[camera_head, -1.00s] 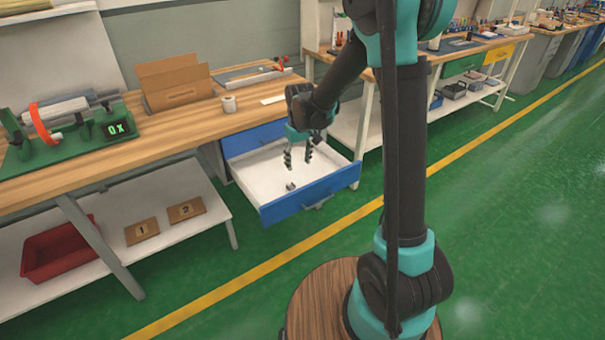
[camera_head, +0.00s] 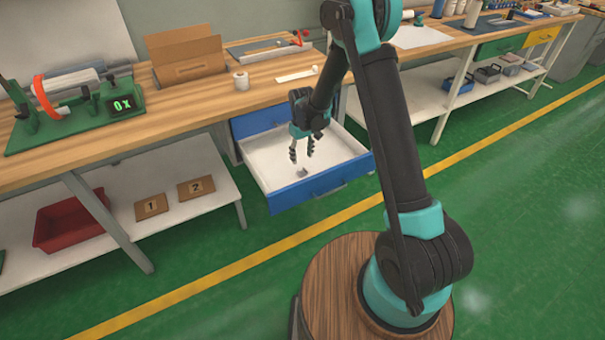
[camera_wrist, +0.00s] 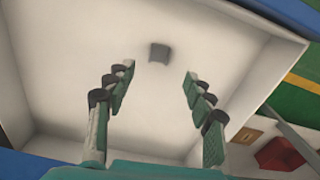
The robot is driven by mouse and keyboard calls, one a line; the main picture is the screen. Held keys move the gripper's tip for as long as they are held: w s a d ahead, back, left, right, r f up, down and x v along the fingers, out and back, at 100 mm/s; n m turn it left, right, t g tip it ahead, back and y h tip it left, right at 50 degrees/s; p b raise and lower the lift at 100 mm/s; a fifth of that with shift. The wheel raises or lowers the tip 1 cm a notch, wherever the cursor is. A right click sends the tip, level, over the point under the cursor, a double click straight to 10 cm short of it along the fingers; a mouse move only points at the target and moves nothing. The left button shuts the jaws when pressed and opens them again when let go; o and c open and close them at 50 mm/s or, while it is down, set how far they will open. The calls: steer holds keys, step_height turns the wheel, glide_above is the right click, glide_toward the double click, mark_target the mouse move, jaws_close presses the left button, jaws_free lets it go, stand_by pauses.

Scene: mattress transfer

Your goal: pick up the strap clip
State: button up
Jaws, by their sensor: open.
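A small dark grey piece, which looks like the strap clip (camera_head: 303,173), lies on the white floor of the open blue-fronted drawer (camera_head: 318,187). The clip also shows in the wrist view (camera_wrist: 158,53), near the top middle, beyond the fingertips. My gripper (camera_head: 301,158) points down into the drawer, just above the clip. In the wrist view my gripper (camera_wrist: 156,75) has its two fingers spread wide with nothing between them. The clip lies roughly in line with the gap, apart from both fingers.
The drawer's walls surround my gripper. The wooden bench (camera_head: 190,106) stands above and behind it, with a cardboard box (camera_head: 186,58) and a white roll (camera_head: 241,81). A red bin (camera_head: 70,220) and plates marked 1 and 2 sit on the lower shelf.

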mark_target(303, 174)
steer(key=shift+s+d+f, duration=0.1)
steer(key=shift+f, duration=1.8)
steer(key=shift+d+f, duration=0.1)
steer(key=shift+f, duration=1.8)
steer(key=shift+c, duration=0.2)
steer(key=c, duration=1)
